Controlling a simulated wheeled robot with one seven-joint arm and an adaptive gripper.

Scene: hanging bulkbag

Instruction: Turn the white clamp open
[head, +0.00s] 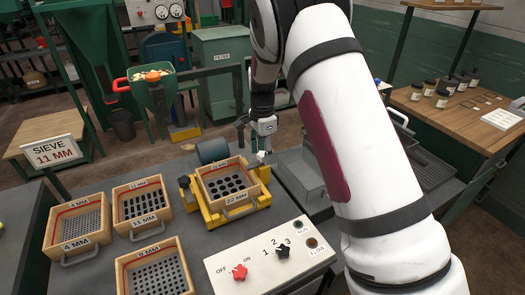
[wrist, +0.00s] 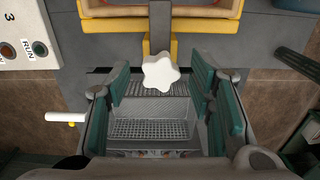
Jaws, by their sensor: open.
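The white clamp is a star-shaped knob (wrist: 162,73), seen in the wrist view just in front of the yellow frame. In the head view it is a small white spot (head: 262,154) by the right side of the yellow frame, partly hidden by my gripper. My gripper (head: 252,143) is open and empty above it. In the wrist view my gripper's green-padded fingers (wrist: 162,100) stand apart, left and right of the knob and nearer the camera. I see no contact with the knob. A sieve marked 22 MM (head: 228,184) sits in the yellow frame (head: 211,217).
Loose sieves of 4 MM (head: 78,222), 11 MM (head: 142,205) and 8 MM (head: 154,268) lie to the left. A control panel (head: 262,262) with red and black knobs stands in front. A metal tray (wrist: 150,130) lies below the fingers. A sign (head: 55,152) reads SIEVE 11 MM.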

